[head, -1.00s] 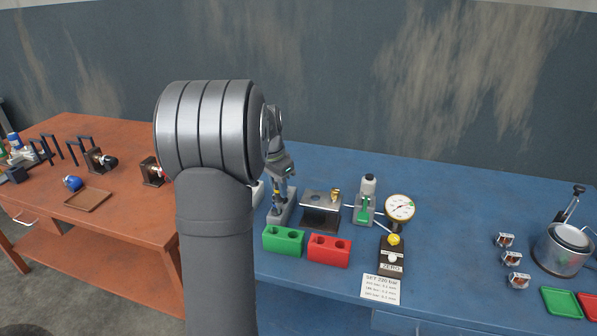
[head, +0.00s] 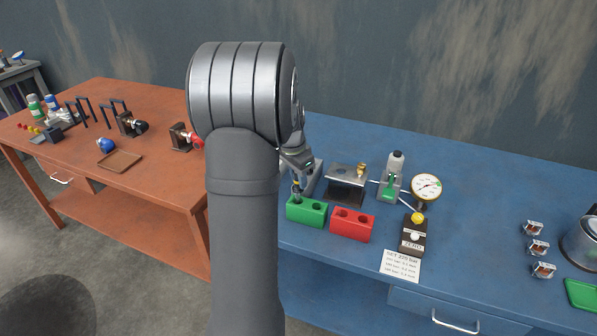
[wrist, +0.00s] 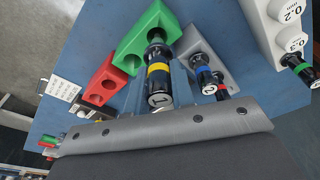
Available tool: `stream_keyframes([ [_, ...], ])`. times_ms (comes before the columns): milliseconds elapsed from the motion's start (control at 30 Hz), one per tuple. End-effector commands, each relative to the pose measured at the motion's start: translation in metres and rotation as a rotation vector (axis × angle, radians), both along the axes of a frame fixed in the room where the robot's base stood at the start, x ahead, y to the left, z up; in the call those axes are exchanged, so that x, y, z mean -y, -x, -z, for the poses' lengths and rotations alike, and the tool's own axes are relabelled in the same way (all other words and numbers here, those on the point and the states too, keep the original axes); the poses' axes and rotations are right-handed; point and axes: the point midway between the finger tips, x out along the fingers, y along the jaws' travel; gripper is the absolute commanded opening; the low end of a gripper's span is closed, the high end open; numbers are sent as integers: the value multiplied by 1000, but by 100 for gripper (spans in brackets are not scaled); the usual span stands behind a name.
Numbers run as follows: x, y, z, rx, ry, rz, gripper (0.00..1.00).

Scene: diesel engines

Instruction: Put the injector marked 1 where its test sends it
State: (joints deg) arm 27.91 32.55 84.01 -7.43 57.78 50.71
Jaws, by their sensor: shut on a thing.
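My gripper (head: 296,172) is shut on the injector marked 1 (wrist: 159,80), a dark body with a yellow band and a numbered end cap. The injector is roughly upright, tip down, at the left hole of the green two-hole block (head: 307,213). I cannot tell how far its tip is inside the hole. The red two-hole block (head: 352,226) stands just right of the green one, and its holes look empty. The green block (wrist: 133,59) and red block (wrist: 102,82) also show in the wrist view.
A grey rack (wrist: 190,43) beside the green block holds an injector marked 2 and a red-banded one. A metal stand (head: 347,183), dial gauge (head: 426,187), ZERO block (head: 413,238) and "SET 220 bar" card (head: 401,266) stand to the right. A white block (wrist: 272,20) carries size labels.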

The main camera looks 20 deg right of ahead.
Motion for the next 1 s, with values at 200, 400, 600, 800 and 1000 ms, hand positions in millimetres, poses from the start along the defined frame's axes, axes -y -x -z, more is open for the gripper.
stream_keyframes([
  [200,0,0,15,0,0,0,0],
  [400,0,0,29,0,0,-1,0],
  [600,0,0,38,0,0,-1,0],
  [800,0,0,42,1,1,0,0],
  [1000,0,0,43,1,1,0,0],
])
